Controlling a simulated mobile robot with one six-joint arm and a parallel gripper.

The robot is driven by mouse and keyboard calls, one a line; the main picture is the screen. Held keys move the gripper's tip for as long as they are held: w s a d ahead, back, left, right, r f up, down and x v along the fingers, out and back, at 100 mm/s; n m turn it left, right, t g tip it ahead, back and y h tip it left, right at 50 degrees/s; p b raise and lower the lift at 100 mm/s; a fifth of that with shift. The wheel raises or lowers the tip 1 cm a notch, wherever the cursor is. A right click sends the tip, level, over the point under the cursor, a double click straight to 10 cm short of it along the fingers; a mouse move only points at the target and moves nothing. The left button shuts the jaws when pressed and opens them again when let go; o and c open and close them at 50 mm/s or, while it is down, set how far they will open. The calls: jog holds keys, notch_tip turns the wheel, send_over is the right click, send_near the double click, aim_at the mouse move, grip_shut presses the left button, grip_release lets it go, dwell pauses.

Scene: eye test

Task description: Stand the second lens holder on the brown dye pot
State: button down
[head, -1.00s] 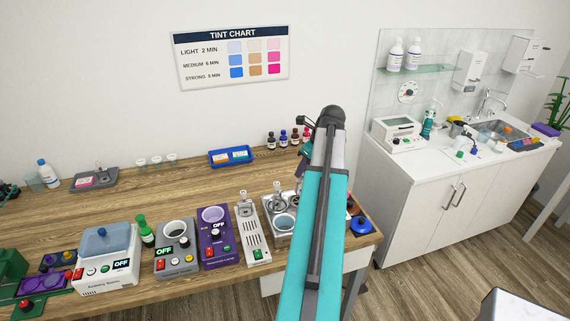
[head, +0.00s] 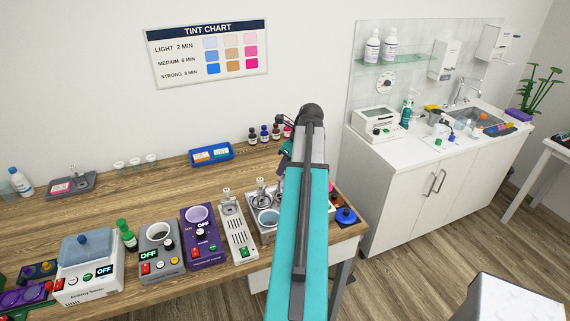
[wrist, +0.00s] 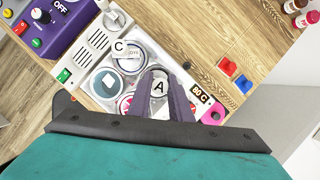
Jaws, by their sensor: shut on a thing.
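In the wrist view my gripper (wrist: 160,84) is shut on a lens holder whose round white top is marked A (wrist: 159,88). It is over the pot unit (wrist: 96,84); I cannot tell whether the holder touches anything below. Another holder, marked C (wrist: 121,48), stands at a blue-rimmed pot (wrist: 129,66), left of my fingers. No brown dye shows, so I cannot pick out the brown pot; the holder and fingers cover part of the unit. In the head view my arm hides the gripper and part of the unit (head: 255,230).
A pale slotted device (head: 238,233) and a purple device (head: 201,232) stand left of the unit. Small bottles (head: 265,134) and a blue tray (head: 229,152) are behind. A blue knob-like piece (head: 346,215) lies near the right edge. The middle-left tabletop is clear.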

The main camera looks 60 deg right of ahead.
jog(key=shift+f, duration=1.45)
jog(key=shift+w, duration=0.1)
jog(key=shift+f, duration=0.35)
dwell(1.0)
jog(key=c, duration=1.2)
grip_release()
jog(key=shift+r, duration=3.05)
